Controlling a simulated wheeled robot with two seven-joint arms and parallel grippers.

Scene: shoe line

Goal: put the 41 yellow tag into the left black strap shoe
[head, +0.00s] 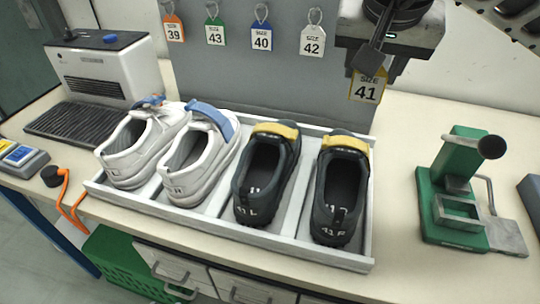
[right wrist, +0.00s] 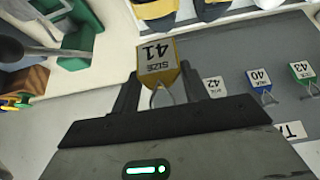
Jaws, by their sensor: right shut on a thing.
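The yellow 41 tag (head: 366,88) hangs from my right gripper (head: 375,66) in front of the grey panel, above and behind the tray. In the right wrist view the tag (right wrist: 158,62) and its wire loop are between the fingers of my right gripper (right wrist: 158,92), which is shut on it. The left black strap shoe (head: 250,206), marked 41 L with a yellow strap, stands in the tray, third from the left. The right black strap shoe (head: 333,232), marked 41 R, stands to its right. Both shoe openings look empty. My left gripper is out of view.
The light tray (head: 310,254) has raised rims and dividers. Tags 39, 43, 40 and 42 (head: 312,40) hang on the panel. A green press (head: 460,185) stands right; a white machine (head: 105,70) stands back left.

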